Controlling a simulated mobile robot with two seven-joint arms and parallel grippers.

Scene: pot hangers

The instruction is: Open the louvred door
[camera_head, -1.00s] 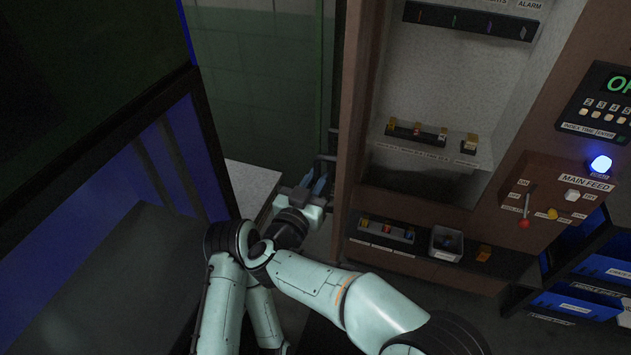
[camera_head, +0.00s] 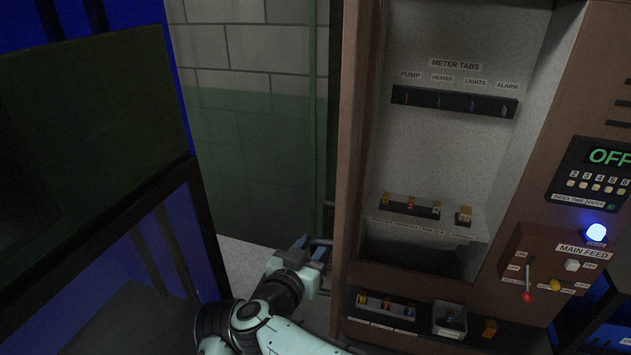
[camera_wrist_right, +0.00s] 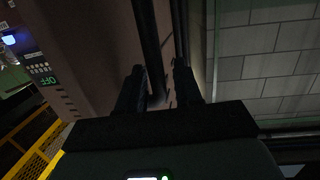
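The brown cabinet (camera_head: 357,130) stands at the centre and right in the head view, its recess facing me. I cannot tell for certain which panel is the louvred door; dark slots show on the brown panel (camera_head: 602,92) at the far right. My right gripper (camera_head: 319,250) is beside the cabinet's left edge, by a dark upright part there. In the right wrist view my right gripper (camera_wrist_right: 160,85) has its two dark fingers apart, with a dark bar (camera_wrist_right: 147,35) running down between or just behind them. Contact is unclear. My left gripper is out of view.
Inside the recess are a meter tab strip (camera_head: 454,102) and a shelf with small parts (camera_head: 410,206). A keypad (camera_head: 592,182) and main feed panel (camera_head: 555,265) are at right. A blue-and-black frame (camera_head: 205,235) stands close at left. A yellow railing (camera_wrist_right: 35,140) shows in the wrist view.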

